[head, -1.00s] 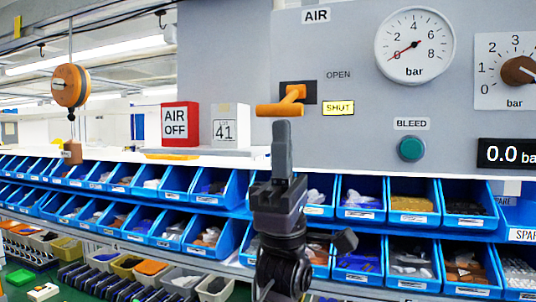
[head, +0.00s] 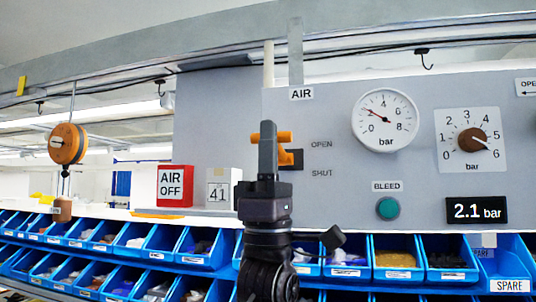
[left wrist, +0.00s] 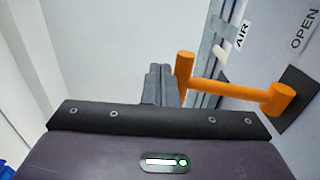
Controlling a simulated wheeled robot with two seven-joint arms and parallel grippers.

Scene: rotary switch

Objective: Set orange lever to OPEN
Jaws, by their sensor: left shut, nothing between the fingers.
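The orange lever (head: 284,137) is on a black plate (head: 297,158) on the grey panel, left of the OPEN label (head: 321,144) and the SHUT label (head: 322,173). Its handle is raised above the plate, about level with OPEN. Neither label is lit yellow. My left gripper (head: 267,125) is shut and empty, upright in front of the handle and hiding part of it. In the left wrist view its fingertips (left wrist: 161,80) are beside the free end of the lever (left wrist: 233,91). I cannot tell whether they touch. My right gripper is not in view.
The dial gauge (head: 386,120) reads about 2 bar and the display (head: 476,211) shows 2.1 bar. A brown knob (head: 472,142) and a green BLEED button (head: 388,208) are to the right. Blue bins (head: 344,258) fill the space below the panel.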

